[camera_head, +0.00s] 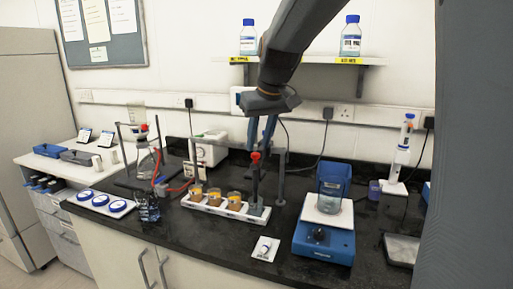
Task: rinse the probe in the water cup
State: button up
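A probe (256,173) with a red top and a dark, slim body stands upright below my gripper. Its lower end reaches a greyish cup (257,211) at the right end of a white tray (212,210). I cannot tell whether the tip is inside that cup, or whether it is the water cup. Three cups with orange-brown contents (214,195) stand to its left in the tray. My gripper (261,146) points down, its two blue-grey fingers just above or around the red top. Their grip on the probe is unclear.
A grey stand (282,170) frames the probe closely. To the right, a blue-and-white bench device (323,240) bears a clear vessel (329,204). A small white card (265,249) lies in front of the tray. A glass flask (147,165) with red tubing stands left.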

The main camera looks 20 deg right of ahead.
aim_at(256, 153)
jog(key=shift+x, duration=1.8)
grip_shut()
jog(key=shift+p, duration=0.3)
notch_tip(256, 153, up, 6)
jog(key=p, duration=0.3)
jog(key=shift+r+p, duration=0.1)
jog(key=shift+p, duration=0.3)
jog(key=shift+w+r, duration=0.1)
jog(key=shift+w, duration=0.05)
